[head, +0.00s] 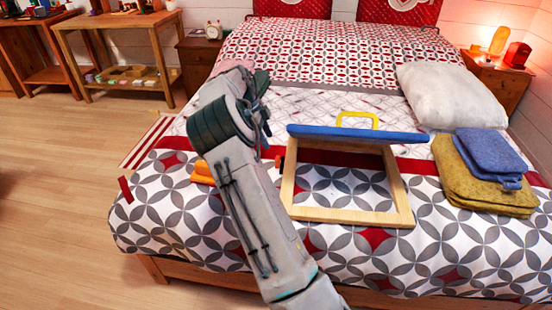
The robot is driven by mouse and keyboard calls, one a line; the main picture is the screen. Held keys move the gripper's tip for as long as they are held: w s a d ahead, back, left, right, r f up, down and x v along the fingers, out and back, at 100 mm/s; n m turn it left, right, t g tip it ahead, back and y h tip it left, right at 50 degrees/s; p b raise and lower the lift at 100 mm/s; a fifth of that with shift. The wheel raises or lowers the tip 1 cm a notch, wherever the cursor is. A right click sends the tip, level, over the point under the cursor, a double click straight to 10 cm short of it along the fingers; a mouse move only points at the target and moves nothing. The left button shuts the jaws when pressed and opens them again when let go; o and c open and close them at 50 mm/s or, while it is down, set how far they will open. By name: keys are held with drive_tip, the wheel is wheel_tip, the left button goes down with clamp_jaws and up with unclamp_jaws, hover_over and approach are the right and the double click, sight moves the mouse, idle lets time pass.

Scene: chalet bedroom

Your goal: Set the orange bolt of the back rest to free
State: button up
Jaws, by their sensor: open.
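The back rest is a light wooden frame (350,216) lying on the bed, with a blue padded panel (362,134) raised along its far side. A small orange-red and dark piece (279,162) sits by the left end of the panel, close to my arm. It may be the bolt, but it is too small to tell its setting. An orange object (202,173) shows left of my arm, partly hidden by it. My arm rises in front of the bed, left of the frame. My gripper cannot be made out; the arm seems to hide it.
A yellow loop (358,119) stands behind the blue panel. Yellow and blue cushions (490,165) lie to the right, below a white pillow (450,94). Nightstands flank the bed (435,270). The wooden floor (60,190) at left is clear.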

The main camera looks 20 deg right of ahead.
sight(277, 158)
drive_tip(key=b+x, duration=0.1)
drive_tip(key=x, duration=0.7)
drive_tip(key=shift+s+f, duration=0.1)
drive_tip(key=shift+f, duration=0.3)
